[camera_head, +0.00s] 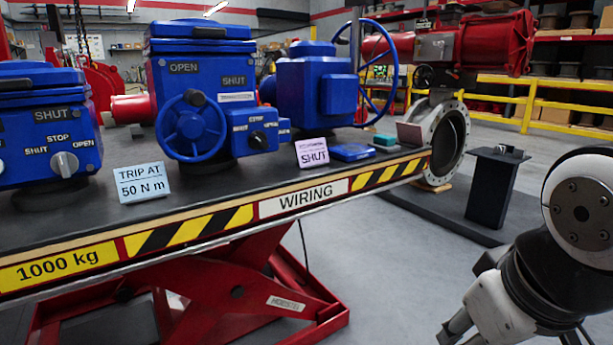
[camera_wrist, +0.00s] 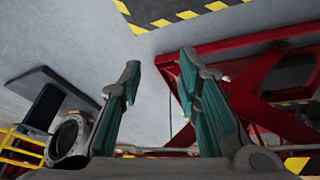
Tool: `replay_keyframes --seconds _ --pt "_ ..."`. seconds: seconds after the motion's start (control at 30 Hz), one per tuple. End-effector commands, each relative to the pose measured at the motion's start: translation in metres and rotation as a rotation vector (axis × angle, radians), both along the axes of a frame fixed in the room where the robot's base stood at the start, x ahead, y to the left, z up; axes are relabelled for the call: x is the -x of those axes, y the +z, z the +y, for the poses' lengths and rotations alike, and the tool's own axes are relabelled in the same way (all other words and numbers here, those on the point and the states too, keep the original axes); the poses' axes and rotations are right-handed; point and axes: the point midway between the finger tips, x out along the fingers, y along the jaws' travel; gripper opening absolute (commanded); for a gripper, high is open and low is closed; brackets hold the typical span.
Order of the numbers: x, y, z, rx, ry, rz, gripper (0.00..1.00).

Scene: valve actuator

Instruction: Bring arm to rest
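My arm shows at the lower right of the head view, off the table's right side and apart from it. My gripper (camera_wrist: 157,72) shows in the wrist view with its two teal-padded fingers spread wide. Nothing is between the fingers; grey floor and part of the red lift frame (camera_wrist: 260,85) lie behind them. In the head view only part of the gripper shows at the bottom edge, and its fingertips are not clear there.
A lift table (camera_head: 250,215) carries several blue actuators (camera_head: 200,90) and cards reading "TRIP AT 50 N m" (camera_head: 142,184) and "SHUT" (camera_head: 312,152). A flanged pipe valve (camera_head: 437,140) and a black pedestal (camera_head: 492,190) stand beyond. Grey floor around my arm is clear.

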Motion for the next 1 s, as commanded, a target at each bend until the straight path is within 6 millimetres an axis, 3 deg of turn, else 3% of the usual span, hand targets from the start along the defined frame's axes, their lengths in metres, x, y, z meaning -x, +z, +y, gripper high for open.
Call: replay_keyframes --seconds 0.1,0.4,0.77,1.0 --pt "0.046 -0.008 -0.003 -0.031 -0.088 0.125 0.31" --pt "0.138 -0.014 0.002 -0.091 -0.245 0.383 0.31" --pt "0.121 0.047 0.001 -0.092 -0.227 0.322 0.31" --pt "0.112 0.105 0.001 -0.096 -0.218 0.268 0.31"
